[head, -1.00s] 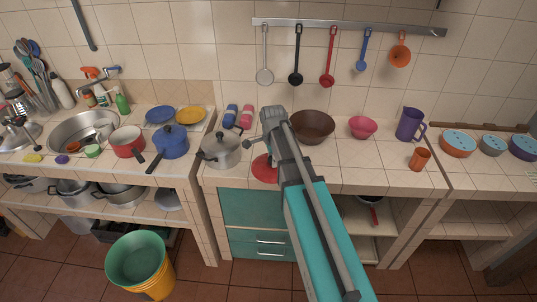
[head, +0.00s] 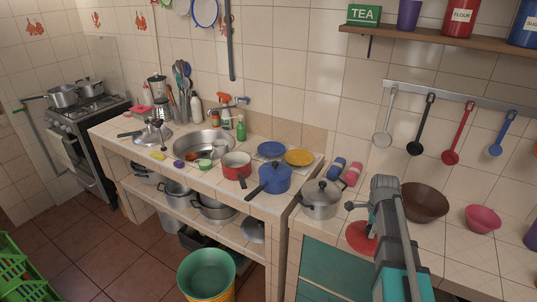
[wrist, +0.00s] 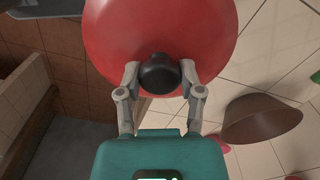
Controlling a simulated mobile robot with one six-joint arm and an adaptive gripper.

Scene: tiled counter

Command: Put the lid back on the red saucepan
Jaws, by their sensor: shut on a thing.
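The red saucepan (head: 236,168) stands uncovered on the counter in the head view, between the sink and a blue lidded pot. Its pale inside shows, and its dark handle points toward the front. The red lid (head: 360,238) is at the right in the head view, partly hidden by my arm. In the wrist view the red lid (wrist: 115,35) fills the top middle. My gripper (wrist: 160,80) is shut on its black knob, one finger on each side. In the head view the fingers are hidden behind my arm.
A blue pot (head: 275,178) stands right beside the saucepan, and a grey lidded pot (head: 320,200) stands between it and the red lid. The sink (head: 205,143) and a green sponge (head: 205,163) are left of the saucepan. A brown bowl (head: 424,203) is right of my arm.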

